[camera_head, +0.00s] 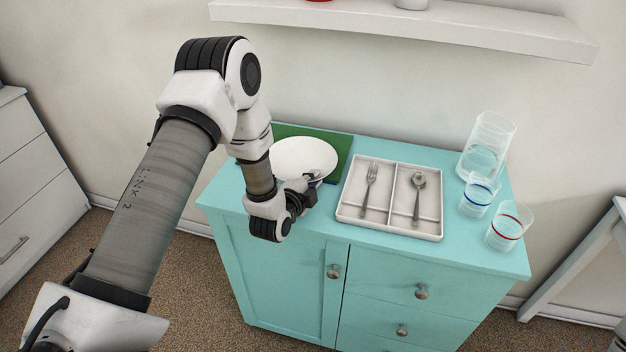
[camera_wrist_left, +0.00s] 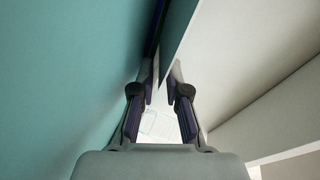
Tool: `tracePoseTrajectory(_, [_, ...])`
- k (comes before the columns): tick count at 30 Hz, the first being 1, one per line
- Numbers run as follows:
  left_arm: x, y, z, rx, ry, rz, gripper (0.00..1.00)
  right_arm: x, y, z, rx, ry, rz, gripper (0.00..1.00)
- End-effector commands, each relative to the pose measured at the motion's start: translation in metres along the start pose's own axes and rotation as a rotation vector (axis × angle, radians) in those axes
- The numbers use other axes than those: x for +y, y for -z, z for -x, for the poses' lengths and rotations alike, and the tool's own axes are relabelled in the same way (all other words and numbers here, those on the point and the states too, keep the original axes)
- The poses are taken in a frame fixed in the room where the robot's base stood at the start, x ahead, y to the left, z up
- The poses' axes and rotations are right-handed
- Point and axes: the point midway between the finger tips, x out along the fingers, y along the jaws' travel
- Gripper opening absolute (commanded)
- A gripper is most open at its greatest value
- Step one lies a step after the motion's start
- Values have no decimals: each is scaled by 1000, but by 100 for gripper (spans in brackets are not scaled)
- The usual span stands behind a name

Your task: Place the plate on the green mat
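The white plate (camera_head: 304,155) is in the head view at the back left of the turquoise cabinet, over the green mat (camera_head: 343,148). The plate covers most of the mat; the mat shows behind it and to its right. My left gripper (camera_head: 313,182) is at the plate's front rim, and my arm hides the left part of the plate's surroundings. In the left wrist view, the fingers (camera_wrist_left: 158,88) stand apart with a visible gap. I cannot tell whether they touch the rim. My right gripper is not in view.
A white cutlery tray (camera_head: 345,211) with a fork (camera_head: 369,188) and a spoon (camera_head: 418,196) lies right of the plate. A pitcher (camera_head: 487,146) and two glasses, blue-banded (camera_head: 478,198) and red-banded (camera_head: 508,226), stand at the right. A wall shelf (camera_head: 400,25) hangs above.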

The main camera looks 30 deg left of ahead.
Motion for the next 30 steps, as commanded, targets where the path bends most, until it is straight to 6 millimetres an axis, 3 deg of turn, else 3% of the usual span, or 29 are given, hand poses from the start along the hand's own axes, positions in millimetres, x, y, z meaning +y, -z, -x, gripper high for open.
tracePoseTrajectory(11, [-3, 1, 8, -1, -2, 1, 17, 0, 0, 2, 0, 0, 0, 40])
tracePoseTrajectory(24, [-2, 1, 108, -1, -2, 2, 17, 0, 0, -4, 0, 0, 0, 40])
tracePoseTrajectory(30, [-4, 1, 122, 0, 1, 0, 17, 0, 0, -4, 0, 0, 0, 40])
